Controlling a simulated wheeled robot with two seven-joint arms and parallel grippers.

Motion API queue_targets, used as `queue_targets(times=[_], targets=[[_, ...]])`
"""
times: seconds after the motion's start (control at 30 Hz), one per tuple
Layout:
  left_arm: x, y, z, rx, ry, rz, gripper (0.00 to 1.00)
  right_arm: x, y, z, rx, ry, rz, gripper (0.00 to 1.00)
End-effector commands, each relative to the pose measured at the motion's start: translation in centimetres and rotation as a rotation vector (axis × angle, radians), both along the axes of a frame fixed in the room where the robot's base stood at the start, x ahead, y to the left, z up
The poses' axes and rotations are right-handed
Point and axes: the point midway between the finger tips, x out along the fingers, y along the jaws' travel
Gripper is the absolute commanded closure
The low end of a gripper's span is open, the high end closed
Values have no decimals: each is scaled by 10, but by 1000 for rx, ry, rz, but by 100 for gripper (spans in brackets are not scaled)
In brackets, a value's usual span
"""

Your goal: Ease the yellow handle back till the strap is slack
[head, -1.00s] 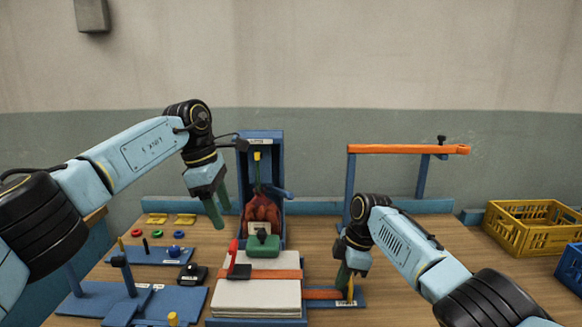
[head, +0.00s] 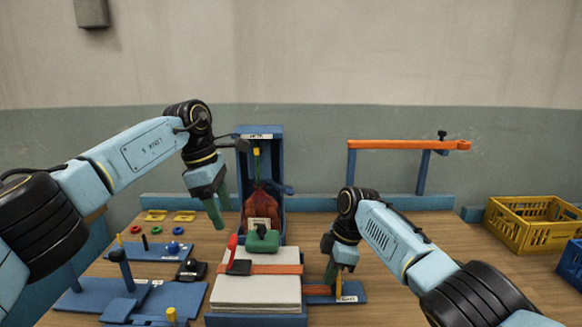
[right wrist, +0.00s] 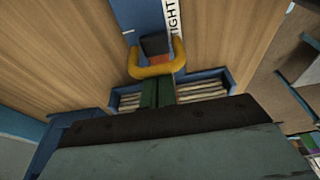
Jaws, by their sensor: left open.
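The yellow handle (head: 338,287) stands upright on the blue strip right of the stack. In the right wrist view it is a yellow loop (right wrist: 152,70) around a black block, near a partly hidden "TIGHT" label (right wrist: 175,35). My right gripper (head: 334,272) is over it, its green fingers (right wrist: 157,82) close together and meeting the loop's near bar. The orange strap (head: 275,269) crosses the white stack (head: 255,292) and runs right to the handle; whether it is slack cannot be told. My left gripper (head: 218,210) is open and empty, hanging left of the blue frame.
A blue frame (head: 278,215) holds a red sack (head: 263,203) behind the stack. A green block (head: 262,241) and a red-and-black piece (head: 237,264) sit on the stack. An orange-topped stand (head: 405,145) is behind; a yellow crate (head: 530,223) is at right.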

Motion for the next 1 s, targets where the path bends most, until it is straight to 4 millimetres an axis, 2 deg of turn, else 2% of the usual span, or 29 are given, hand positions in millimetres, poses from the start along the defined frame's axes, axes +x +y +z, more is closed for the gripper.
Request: queue_targets(times=[0.57,1.0], targets=[[0,0,-18,0,0,0,42,0,22,-2,-2,1,-2,100],[0,0,-18,0,0,0,42,0,23,-1,-2,3,-1,100]])
